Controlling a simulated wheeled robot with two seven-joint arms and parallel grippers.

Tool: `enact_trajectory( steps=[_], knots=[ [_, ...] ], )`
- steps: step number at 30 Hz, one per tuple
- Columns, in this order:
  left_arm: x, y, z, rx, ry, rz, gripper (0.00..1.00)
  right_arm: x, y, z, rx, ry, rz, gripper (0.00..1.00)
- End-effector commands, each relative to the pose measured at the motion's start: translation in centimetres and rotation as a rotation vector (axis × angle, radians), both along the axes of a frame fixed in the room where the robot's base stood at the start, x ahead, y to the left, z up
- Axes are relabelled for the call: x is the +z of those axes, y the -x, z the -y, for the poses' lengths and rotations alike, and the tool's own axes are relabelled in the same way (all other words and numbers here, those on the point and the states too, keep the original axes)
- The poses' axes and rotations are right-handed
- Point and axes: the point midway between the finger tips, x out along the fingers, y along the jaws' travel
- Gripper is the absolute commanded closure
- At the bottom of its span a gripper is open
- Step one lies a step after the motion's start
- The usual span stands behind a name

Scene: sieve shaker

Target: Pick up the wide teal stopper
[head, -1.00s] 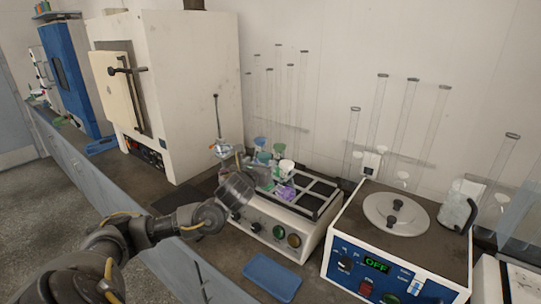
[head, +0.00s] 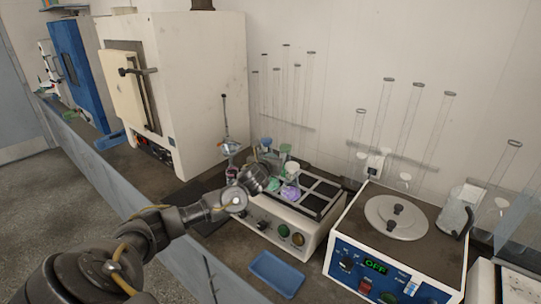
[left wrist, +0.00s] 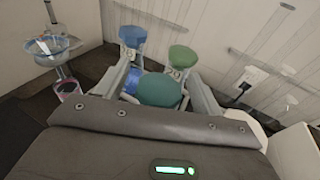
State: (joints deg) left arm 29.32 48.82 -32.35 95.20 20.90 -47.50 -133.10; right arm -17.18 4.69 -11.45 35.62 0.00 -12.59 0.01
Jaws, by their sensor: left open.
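A wide dark teal stopper (left wrist: 160,90) shows large in the left wrist view, between the fingers of my left gripper (left wrist: 162,84). The fingers are spread and I cannot tell whether either one touches it. A blue stopper (left wrist: 132,36) and a green stopper (left wrist: 182,57) with number tags stand beyond it. Another blue piece (left wrist: 130,82) shows beside the teal stopper, partly covered. In the head view my left gripper (head: 267,164) reaches over the left part of the shaker, and the teal stopper is hard to make out there. My right gripper is not in view.
The shaker (head: 270,222) holds several vessels, one purple (head: 290,192). A stand with a glass bowl (head: 230,148) is left of them. A blue tray (head: 276,273) lies in front. A machine reading OFF (head: 375,266) stands at right, an oven (head: 205,90) at back left.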

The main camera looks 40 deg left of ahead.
Motion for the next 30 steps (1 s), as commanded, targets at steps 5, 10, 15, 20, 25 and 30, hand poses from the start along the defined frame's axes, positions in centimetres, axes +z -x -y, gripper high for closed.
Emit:
enact_trajectory(
  steps=[5,10,15,20,25,30],
  knots=[
    [-0.24,-1.03,-0.44,0.0,0.001,-0.002,0.33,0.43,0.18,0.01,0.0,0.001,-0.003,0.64],
    [-0.3,-1.08,-0.45,-0.001,0.001,-0.001,0.33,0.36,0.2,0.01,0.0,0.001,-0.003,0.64],
    [-0.28,-1.06,-0.45,-0.001,0.001,-0.001,0.48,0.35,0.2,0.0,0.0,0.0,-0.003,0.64],
    [-0.27,-1.06,-0.46,-0.001,0.001,-0.001,0.69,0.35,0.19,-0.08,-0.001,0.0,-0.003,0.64],
    [-0.26,-1.05,-0.46,-0.001,0.001,-0.001,0.8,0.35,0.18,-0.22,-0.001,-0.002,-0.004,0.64],
    [-0.16,-1.05,-0.46,-0.001,0.0,0.0,0.8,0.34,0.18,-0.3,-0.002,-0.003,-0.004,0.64]
  ],
)
